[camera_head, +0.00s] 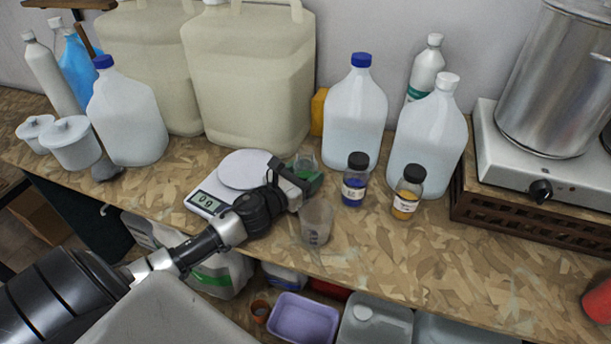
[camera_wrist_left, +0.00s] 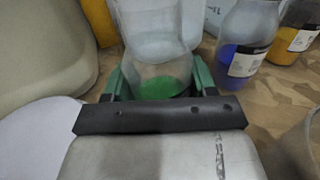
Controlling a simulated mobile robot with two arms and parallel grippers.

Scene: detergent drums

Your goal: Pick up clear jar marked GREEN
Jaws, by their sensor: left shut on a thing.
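A clear jar with green contents at its bottom (camera_wrist_left: 158,72) stands between the fingers of my left gripper (camera_wrist_left: 155,88) in the left wrist view. The gripper, with green finger pads, is shut on its lower part. No marking on this jar can be read. In the head view, my left gripper (camera_head: 304,180) reaches in beside the kitchen scale, and the clear jar (camera_head: 304,161) shows only partly behind it. I cannot tell whether the jar is lifted off the bench. My right gripper is not in view.
A blue-filled jar (camera_head: 355,181) and an orange-filled jar (camera_head: 407,192), both black-capped, stand to the right. An empty clear cup (camera_head: 316,222) is close to the bench's front edge. The scale (camera_head: 245,170) is on the left; large jugs (camera_head: 356,110) stand behind.

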